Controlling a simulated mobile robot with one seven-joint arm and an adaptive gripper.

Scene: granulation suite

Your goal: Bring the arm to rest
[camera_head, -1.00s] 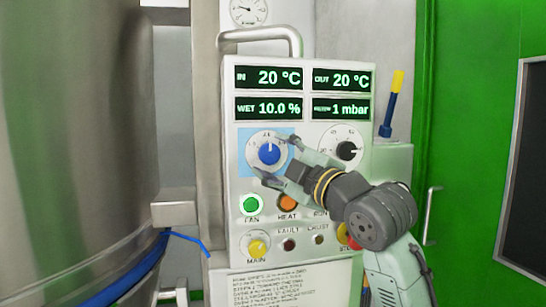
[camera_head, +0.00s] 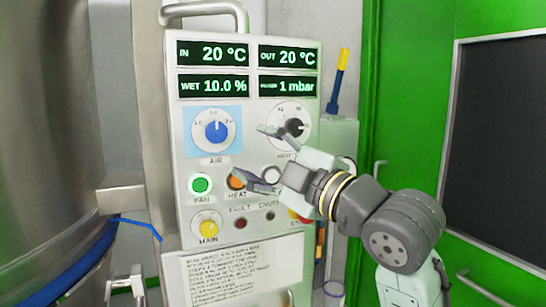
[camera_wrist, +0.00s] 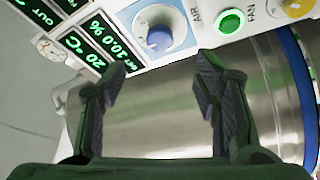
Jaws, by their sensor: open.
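My gripper (camera_head: 254,157) is open and empty in front of the control panel (camera_head: 184,150). Its upper finger overlaps the area of the black knob (camera_head: 295,127) and its lower finger the area of the orange HEAT button (camera_head: 236,181) in the head view; I cannot tell the gap to the panel. In the wrist view the two fingers (camera_wrist: 157,92) stand wide apart with nothing between them. The blue AIR knob (camera_head: 216,132) is clear of the fingers, and it also shows in the wrist view (camera_wrist: 159,37).
A large steel vessel (camera_head: 50,120) with a blue band stands at the left. A metal handle (camera_head: 205,10) juts from the panel's top. A yellow-and-blue tool (camera_head: 339,80) stands behind the panel's right side. A green door (camera_head: 415,90) and dark board (camera_head: 505,140) are at the right.

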